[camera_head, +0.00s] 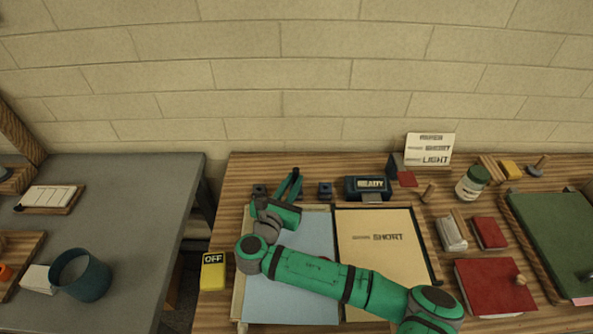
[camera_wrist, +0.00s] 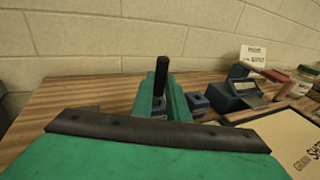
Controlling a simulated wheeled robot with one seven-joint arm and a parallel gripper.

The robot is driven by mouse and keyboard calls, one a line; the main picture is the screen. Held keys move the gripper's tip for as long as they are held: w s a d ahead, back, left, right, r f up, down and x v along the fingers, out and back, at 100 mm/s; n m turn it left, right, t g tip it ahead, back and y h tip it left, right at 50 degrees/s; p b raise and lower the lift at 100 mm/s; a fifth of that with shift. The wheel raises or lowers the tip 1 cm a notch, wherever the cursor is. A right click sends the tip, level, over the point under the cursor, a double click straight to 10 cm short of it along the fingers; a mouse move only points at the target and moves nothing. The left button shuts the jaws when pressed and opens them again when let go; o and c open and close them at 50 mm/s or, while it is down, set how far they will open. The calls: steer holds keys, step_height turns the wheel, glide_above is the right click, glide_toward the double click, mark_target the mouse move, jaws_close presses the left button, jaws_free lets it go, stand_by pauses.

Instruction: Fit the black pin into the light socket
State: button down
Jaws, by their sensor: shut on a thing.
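My gripper (camera_head: 290,183) is shut on the black pin (camera_head: 295,172) near the back of the wooden table. In the wrist view the pin (camera_wrist: 161,74) stands roughly upright, its dark top above the green fingers (camera_wrist: 162,95). Small dark blue socket blocks stand in a row here: one (camera_head: 259,191) left of my gripper and one (camera_head: 325,190) right of it. In the wrist view a block (camera_wrist: 197,103) shows right of the fingers, and another is partly visible between them. I cannot tell which is the light socket, nor whether the pin's hidden lower end touches a block.
A dark blue box with a READY display (camera_head: 368,184) stands right of the blocks. A card (camera_head: 429,149) reading SHORT and LIGHT stands behind. My arm crosses a blue sheet (camera_head: 300,308) and a SHORT board (camera_head: 385,225). A yellow OFF block (camera_head: 213,272) sits at left.

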steer(key=shift+w+f, duration=0.1)
steer(key=shift+f, duration=0.1)
steer(key=shift+a+f, duration=0.2)
steer(key=shift+a, duration=0.05)
steer(key=shift+d+f, duration=0.3)
steer(key=shift+f, duration=0.15)
steer(key=shift+s+f, duration=0.15)
steer(key=shift+s, duration=0.05)
steer(key=c, duration=1.6)
jaws_free()
steer(key=shift+a, duration=0.1)
steer(key=shift+c, duration=0.2)
steer(key=shift+w, duration=0.1)
